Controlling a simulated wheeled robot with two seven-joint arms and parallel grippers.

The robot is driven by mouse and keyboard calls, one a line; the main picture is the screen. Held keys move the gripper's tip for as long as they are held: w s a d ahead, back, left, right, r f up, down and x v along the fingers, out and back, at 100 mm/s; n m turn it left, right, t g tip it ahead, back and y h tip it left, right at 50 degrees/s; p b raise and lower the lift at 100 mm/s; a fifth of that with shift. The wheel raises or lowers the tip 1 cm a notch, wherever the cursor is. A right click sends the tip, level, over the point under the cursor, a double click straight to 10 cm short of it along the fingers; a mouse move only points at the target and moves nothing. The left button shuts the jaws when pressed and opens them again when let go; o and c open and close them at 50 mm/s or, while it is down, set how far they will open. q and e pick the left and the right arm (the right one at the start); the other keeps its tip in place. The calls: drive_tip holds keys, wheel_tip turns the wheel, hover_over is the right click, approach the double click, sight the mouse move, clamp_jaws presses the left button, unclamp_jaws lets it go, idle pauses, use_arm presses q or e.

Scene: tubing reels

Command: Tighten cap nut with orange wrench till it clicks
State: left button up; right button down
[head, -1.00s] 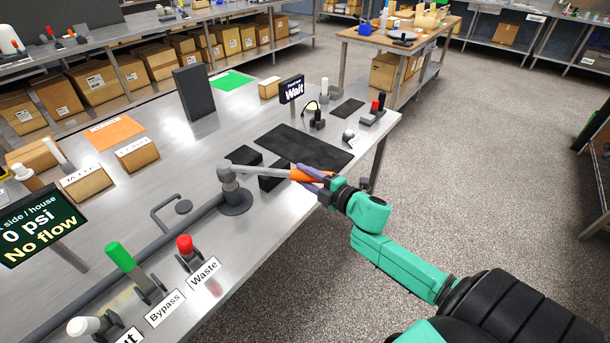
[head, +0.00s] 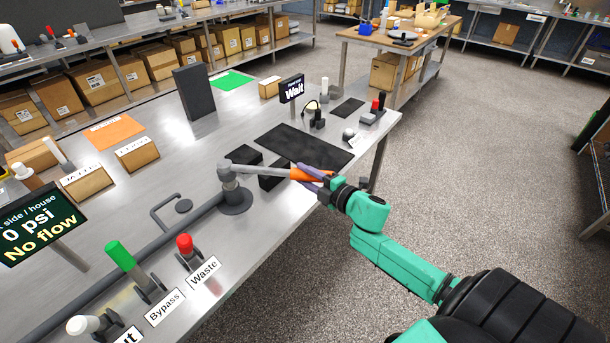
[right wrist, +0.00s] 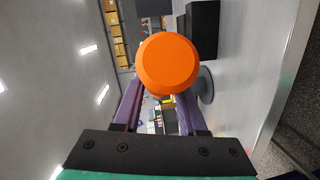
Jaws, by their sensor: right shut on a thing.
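The orange wrench has an orange handle (head: 300,174) and a grey shaft (head: 262,171). Its grey head sits at the top of the upright pipe fitting (head: 236,200), where the cap nut is; the nut itself is hidden under the head. My right gripper (head: 318,178) is shut on the orange handle, its purple fingers on either side. In the right wrist view the round end of the orange handle (right wrist: 168,64) fills the space between the purple fingers (right wrist: 160,108). My left gripper is not in view.
Black blocks (head: 272,178) stand close behind the wrench, by a dark mat (head: 305,148). The green-handled valve (head: 122,256) and red-handled valve (head: 186,246) stand at front left. A sign (head: 40,226) reads "0 psi, No flow"; another (head: 291,90) reads "Wait".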

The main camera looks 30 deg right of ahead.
drive_tip(key=shift+f+b, duration=0.45)
drive_tip(key=shift+f, duration=0.1)
drive_tip(key=shift+f+b, duration=0.55)
drive_tip(key=shift+f, duration=0.4)
